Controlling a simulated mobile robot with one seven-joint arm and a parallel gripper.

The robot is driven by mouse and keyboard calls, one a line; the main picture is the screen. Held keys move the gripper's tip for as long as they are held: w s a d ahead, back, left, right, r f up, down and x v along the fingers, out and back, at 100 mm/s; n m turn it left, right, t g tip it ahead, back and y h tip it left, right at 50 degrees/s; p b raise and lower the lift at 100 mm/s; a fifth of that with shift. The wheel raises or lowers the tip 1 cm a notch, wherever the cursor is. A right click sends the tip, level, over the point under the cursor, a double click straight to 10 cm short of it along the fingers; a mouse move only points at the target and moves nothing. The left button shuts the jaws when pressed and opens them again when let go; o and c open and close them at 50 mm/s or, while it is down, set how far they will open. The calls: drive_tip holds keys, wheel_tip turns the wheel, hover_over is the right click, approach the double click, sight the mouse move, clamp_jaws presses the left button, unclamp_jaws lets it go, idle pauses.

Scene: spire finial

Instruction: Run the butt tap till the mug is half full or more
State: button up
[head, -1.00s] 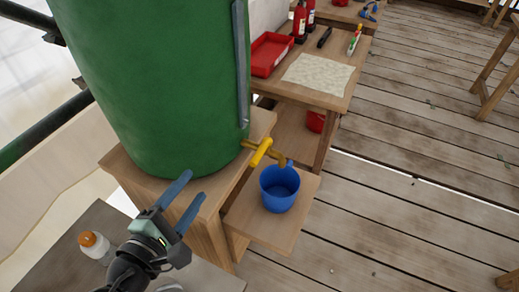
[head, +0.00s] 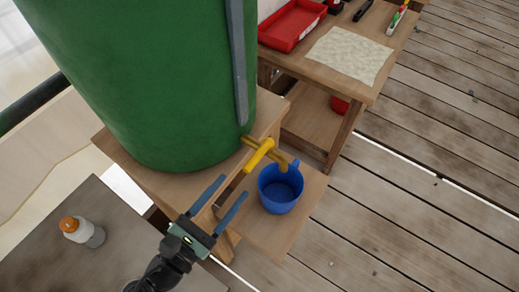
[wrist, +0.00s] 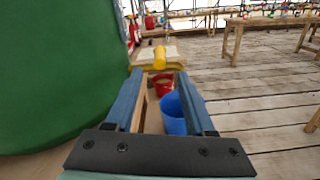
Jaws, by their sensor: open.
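The green butt (head: 150,75) stands on a wooden stand, with a grey strip down its side. Its tap has a yellow handle (head: 259,154) and a brass spout near the butt's foot. The blue mug (head: 279,190) stands upright on a low wooden shelf (head: 270,235) below the spout; I cannot make out water in it. My gripper (head: 222,188) is open and empty, left of the mug and short of the tap handle. In the wrist view the yellow handle (wrist: 160,55) shows ahead between the fingertips, and the mug (wrist: 174,114) is partly hidden by the right finger.
A wooden bench (head: 375,20) behind holds a red tray (head: 292,24), a pale cloth (head: 348,54) and other small items. The plank floor to the right is clear.

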sight(265, 147)
drive_tip(key=x, duration=1)
drive_tip(key=shift+w+p, duration=0.15)
drive_tip(key=shift+p, duration=0.2)
clamp_jaws()
idle(0.8)
